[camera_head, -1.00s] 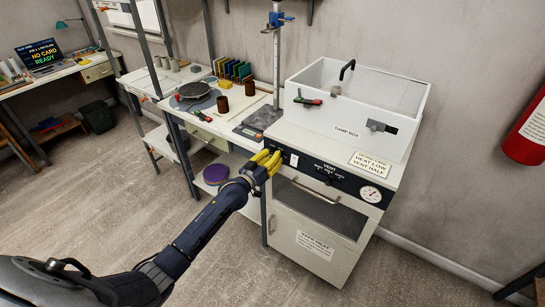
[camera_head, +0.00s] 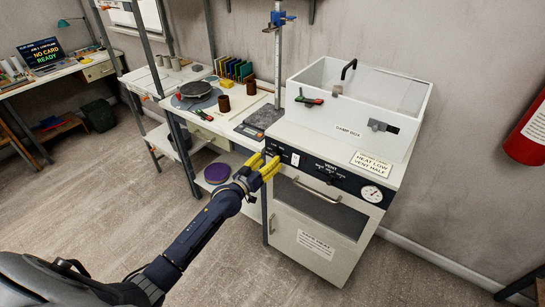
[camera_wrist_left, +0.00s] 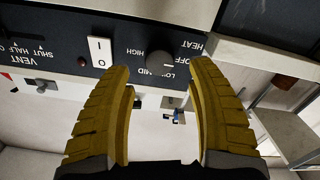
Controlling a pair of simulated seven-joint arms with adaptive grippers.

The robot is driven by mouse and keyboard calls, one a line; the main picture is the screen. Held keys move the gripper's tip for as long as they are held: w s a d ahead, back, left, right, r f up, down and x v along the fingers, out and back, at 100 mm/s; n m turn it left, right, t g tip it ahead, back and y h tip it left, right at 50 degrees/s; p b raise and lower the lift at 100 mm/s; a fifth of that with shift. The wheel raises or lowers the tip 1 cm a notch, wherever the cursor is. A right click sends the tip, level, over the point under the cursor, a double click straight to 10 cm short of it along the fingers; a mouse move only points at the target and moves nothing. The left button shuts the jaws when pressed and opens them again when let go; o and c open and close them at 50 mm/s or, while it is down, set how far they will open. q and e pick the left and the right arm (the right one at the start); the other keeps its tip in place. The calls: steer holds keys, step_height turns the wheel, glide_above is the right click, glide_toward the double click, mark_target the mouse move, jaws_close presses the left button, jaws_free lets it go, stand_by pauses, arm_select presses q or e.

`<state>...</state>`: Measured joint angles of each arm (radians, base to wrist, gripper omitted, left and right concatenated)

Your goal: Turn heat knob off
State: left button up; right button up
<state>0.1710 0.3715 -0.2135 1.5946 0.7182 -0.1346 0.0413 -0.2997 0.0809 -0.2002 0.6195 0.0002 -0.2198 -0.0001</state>
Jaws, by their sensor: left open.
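The heat knob (camera_wrist_left: 160,61) is a dark round knob on the black control panel (camera_wrist_left: 60,30). In the left wrist view, which is upside down, the words HEAT, OFF, LOW, MID and HIGH surround it. Its pointer is too dark to read. My left gripper (camera_wrist_left: 160,68) is open, with one yellow finger on each side of the knob in that view; I cannot tell whether either touches it. In the head view, the left gripper (camera_head: 264,166) is at the left end of the panel and hides the knob. My right gripper is not in view.
A white I/O switch (camera_wrist_left: 100,51) and the vent control (camera_head: 328,168) sit along the panel. A white damp box (camera_head: 345,120) stands on top. A dial gauge (camera_head: 372,193) is at the panel's right end. A bench (camera_head: 215,124) with a scale adjoins on the left.

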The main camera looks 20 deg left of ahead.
arm_select(q)
steer(key=v, duration=0.8)
steer(key=shift+s, duration=0.1)
stand_by(0.3)
steer(key=s+a+f+m+g+y, duration=0.1)
steer(key=s+a+f+g+y, duration=0.2)
steer(key=f, duration=1.2)
steer(key=s+a+f+m+g+y, duration=0.1)
steer(key=s+a+f+g, duration=0.2)
steer(key=f, duration=1.1)
steer(key=s+f+g, duration=0.2)
steer(key=s+f, duration=1)
steer(key=f, duration=0.1)
steer(key=s+d+f+m+g, duration=0.1)
steer(key=s+d+f+g, duration=0.15)
steer(key=s+f, duration=0.65)
steer(key=s+d+f+m+g, duration=0.1)
steer(key=s+f+g, duration=0.3)
steer(key=s, duration=0.9)
steer(key=s+d+f, duration=0.2)
steer(key=s+d, duration=0.1)
steer(key=s, duration=0.6)
steer(key=s+d+f+g, duration=0.1)
steer(key=s+d+f, duration=0.2)
steer(key=s, duration=0.6)
steer(key=shift+s+d, duration=0.15)
steer(key=shift+d, duration=0.2)
